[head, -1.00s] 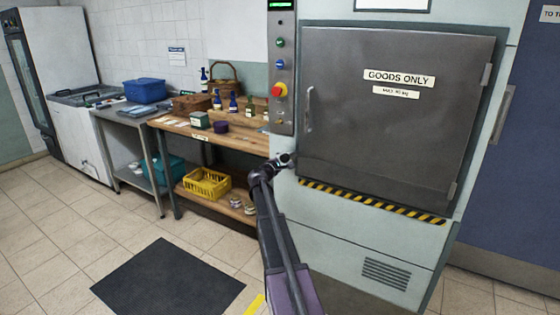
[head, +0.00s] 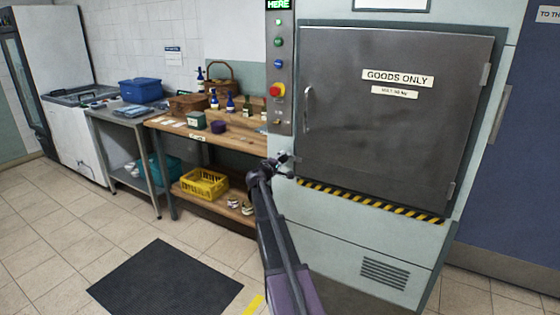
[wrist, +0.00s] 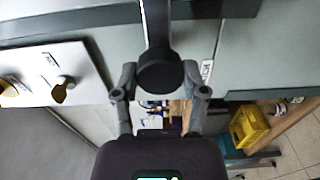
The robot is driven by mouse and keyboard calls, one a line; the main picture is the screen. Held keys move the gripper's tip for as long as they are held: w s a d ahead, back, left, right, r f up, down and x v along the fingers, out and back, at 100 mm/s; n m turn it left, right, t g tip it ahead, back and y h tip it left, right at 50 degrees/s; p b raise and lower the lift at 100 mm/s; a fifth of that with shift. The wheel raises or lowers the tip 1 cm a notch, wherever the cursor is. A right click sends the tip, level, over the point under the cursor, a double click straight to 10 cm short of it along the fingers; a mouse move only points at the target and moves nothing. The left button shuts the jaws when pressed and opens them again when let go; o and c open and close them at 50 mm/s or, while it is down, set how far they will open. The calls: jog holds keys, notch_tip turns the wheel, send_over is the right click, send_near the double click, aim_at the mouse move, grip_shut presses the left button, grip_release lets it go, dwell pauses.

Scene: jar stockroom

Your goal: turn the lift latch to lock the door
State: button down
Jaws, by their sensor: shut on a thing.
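The grey goods lift door (head: 395,120) is closed in its pale frame, with a handle (head: 308,110) at its left edge. My gripper (head: 286,160) is at the frame just left of the door's lower left corner. In the wrist view, my gripper (wrist: 160,85) is shut on the dark, round-ended lever of the latch (wrist: 157,72), with a finger on each side. The lever's bar runs up the picture away from my palm. In the head view the latch is mostly hidden at my gripper, so its angle is hard to tell.
A control panel (head: 280,70) with buttons and a red stop knob is above my gripper. A wooden bench (head: 228,138) with bottles and baskets stands close on the left. A yellow crate (head: 204,184) is on its lower shelf. The floor around the dark mat (head: 165,282) is clear.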

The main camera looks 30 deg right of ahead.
jog(key=shift+s+d, duration=0.1)
jog(key=shift+d, duration=0.1)
jog(key=shift+c, duration=0.6)
grip_release()
jog(key=shift+d, duration=0.1)
jog(key=shift+a, duration=0.2)
jog(key=shift+a, duration=0.15)
jog(key=v, duration=1.1)
jog(key=shift+s+a, duration=0.2)
jog(key=shift+a, duration=0.1)
